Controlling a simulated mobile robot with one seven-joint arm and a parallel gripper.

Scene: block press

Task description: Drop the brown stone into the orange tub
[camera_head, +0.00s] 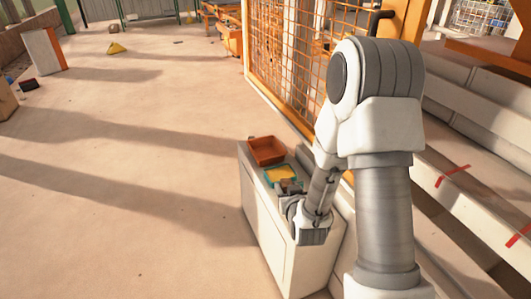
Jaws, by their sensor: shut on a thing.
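The orange tub (266,150) stands at the far end of the white cabinet's top and looks open. My gripper (289,184) is low over the same cabinet top, nearer than the tub and to its lower right. It is shut on a small brownish thing between its fingers, which looks like the brown stone (289,182). The stone is tiny here and partly hidden by my gripper. A yellow tray with a teal rim (279,174) lies between the tub and my gripper. I cannot tell whether the stone touches the surface below.
The white cabinet (268,225) stands against an orange mesh fence (290,60). Stepped pale blocks (480,150) lie beyond my arm at right.

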